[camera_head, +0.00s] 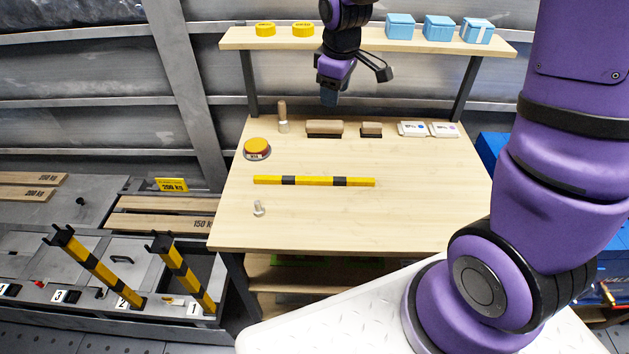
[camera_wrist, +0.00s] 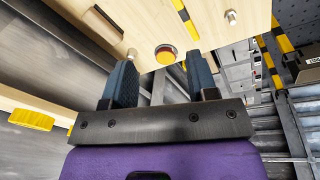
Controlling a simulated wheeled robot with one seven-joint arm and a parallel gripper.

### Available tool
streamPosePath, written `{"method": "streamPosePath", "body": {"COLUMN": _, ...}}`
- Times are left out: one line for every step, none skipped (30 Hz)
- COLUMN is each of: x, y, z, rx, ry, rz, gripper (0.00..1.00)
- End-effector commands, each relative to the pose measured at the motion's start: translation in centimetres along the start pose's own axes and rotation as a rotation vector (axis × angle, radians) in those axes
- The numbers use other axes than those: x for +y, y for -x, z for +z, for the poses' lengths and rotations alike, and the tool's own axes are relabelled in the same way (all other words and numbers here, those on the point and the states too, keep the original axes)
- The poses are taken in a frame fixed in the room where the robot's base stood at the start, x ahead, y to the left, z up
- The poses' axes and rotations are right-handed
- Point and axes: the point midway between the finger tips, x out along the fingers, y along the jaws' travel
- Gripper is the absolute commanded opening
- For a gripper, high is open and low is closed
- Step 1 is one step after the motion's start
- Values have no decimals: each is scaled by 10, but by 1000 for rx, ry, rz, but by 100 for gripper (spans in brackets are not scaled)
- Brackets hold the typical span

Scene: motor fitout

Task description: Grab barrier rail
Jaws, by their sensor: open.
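The barrier rail (camera_head: 314,181) is a thin bar striped yellow and black. It lies flat, left to right, across the middle of the wooden workbench (camera_head: 400,215). Part of the rail (camera_wrist: 185,18) also shows at the top of the wrist view, cut off by the frame edge. My gripper (camera_head: 328,97) hangs above the back of the bench, in front of the upper shelf, well behind and above the rail. In the wrist view my gripper (camera_wrist: 160,62) has its two dark fingers apart with nothing between them.
A yellow-topped round button (camera_head: 257,147) and a small metal bolt (camera_head: 258,208) stand left on the bench. Wooden-handled tools and small white boxes (camera_head: 428,129) line its back. The shelf (camera_head: 340,40) holds blue boxes and yellow round items. Two striped posts (camera_head: 184,272) stand lower left.

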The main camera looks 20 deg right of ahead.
Motion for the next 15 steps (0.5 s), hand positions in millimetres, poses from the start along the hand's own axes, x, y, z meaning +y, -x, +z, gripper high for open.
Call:
{"method": "streamPosePath", "body": {"x": 2, "y": -21, "z": -6, "rx": -16, "ry": 36, "rz": -17, "gripper": 53}}
{"method": "streamPosePath", "body": {"x": 3, "y": -32, "z": -10, "rx": -22, "ry": 60, "rz": -23, "gripper": 53}}
{"method": "streamPosePath", "body": {"x": 4, "y": -47, "z": -14, "rx": -30, "ry": 91, "rz": -34, "gripper": 53}}
{"method": "streamPosePath", "body": {"x": 4, "y": -59, "z": -17, "rx": -35, "ry": 114, "rz": -41, "gripper": 53}}
{"method": "streamPosePath", "body": {"x": 4, "y": -70, "z": -20, "rx": -39, "ry": 138, "rz": -48, "gripper": 53}}
{"method": "streamPosePath", "body": {"x": 4, "y": -86, "z": -23, "rx": -47, "ry": 169, "rz": -59, "gripper": 53}}
{"method": "streamPosePath", "body": {"x": 4, "y": -98, "z": -26, "rx": -51, "ry": 191, "rz": -66, "gripper": 53}}
{"method": "streamPosePath", "body": {"x": 3, "y": -109, "z": -28, "rx": -55, "ry": 215, "rz": -74, "gripper": 53}}
{"method": "streamPosePath", "body": {"x": 2, "y": -124, "z": -30, "rx": -61, "ry": 243, "rz": -85, "gripper": 53}}
{"method": "streamPosePath", "body": {"x": 2, "y": -135, "z": -32, "rx": -64, "ry": 263, "rz": -91, "gripper": 53}}
{"method": "streamPosePath", "body": {"x": 1, "y": -145, "z": -33, "rx": -66, "ry": 283, "rz": -97, "gripper": 53}}
{"method": "streamPosePath", "body": {"x": -1, "y": -157, "z": -34, "rx": -70, "ry": 306, "rz": -106, "gripper": 53}}
{"method": "streamPosePath", "body": {"x": -2, "y": -166, "z": -35, "rx": -73, "ry": 324, "rz": -112, "gripper": 53}}
{"method": "streamPosePath", "body": {"x": -3, "y": -174, "z": -36, "rx": -74, "ry": 338, "rz": -117, "gripper": 53}}
{"method": "streamPosePath", "body": {"x": -4, "y": -183, "z": -36, "rx": -76, "ry": 356, "rz": -123, "gripper": 53}}
